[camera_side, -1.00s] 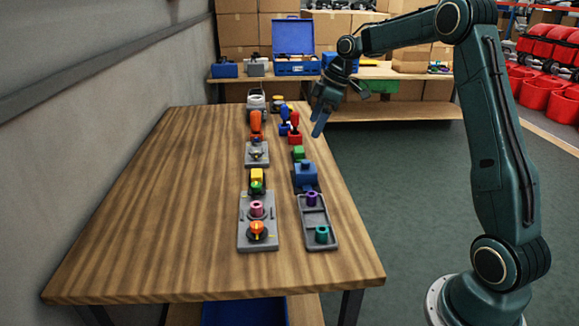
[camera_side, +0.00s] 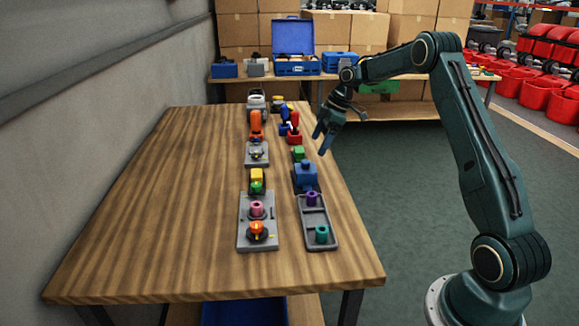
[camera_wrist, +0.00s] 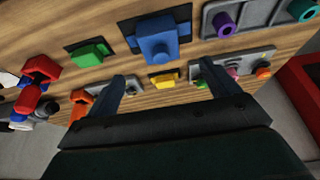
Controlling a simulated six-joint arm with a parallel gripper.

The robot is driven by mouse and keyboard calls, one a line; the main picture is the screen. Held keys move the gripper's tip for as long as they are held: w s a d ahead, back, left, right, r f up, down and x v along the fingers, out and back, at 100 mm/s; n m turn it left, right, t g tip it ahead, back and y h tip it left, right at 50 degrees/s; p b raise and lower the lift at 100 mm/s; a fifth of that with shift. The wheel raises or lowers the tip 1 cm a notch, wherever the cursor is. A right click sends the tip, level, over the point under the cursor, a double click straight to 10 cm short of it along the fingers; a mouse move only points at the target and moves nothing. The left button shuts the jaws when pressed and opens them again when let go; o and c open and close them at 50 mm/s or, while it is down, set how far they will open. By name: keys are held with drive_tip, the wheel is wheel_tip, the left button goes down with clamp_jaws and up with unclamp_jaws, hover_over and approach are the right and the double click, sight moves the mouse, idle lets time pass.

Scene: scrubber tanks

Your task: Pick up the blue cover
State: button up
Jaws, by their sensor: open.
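The blue cover (camera_side: 305,174) is a blue block with a raised knob, on a dark base near the table's right edge. In the wrist view the blue cover (camera_wrist: 157,40) is at upper centre, ahead of my fingers. My gripper (camera_side: 321,142) is open and empty, above and behind the cover in the side view, near the table's right edge. The cover and gripper are apart.
A green block (camera_side: 298,153) sits just behind the cover, with red-handled parts (camera_side: 294,132) beyond. A grey tray (camera_side: 329,239) with purple and teal cylinders lies in front. A yellow block (camera_side: 257,175) stands to the left. The table's left half (camera_side: 170,210) is clear.

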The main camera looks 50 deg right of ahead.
sight(309, 161)
drive_tip(key=shift+x, duration=3.15)
drive_tip(key=shift+x, duration=2.6)
drive_tip(key=c, duration=1.1)
drive_tip(key=shift+r, duration=0.1)
wheel_tip(309, 161, up, 20)
drive_tip(key=shift+f, duration=0.1)
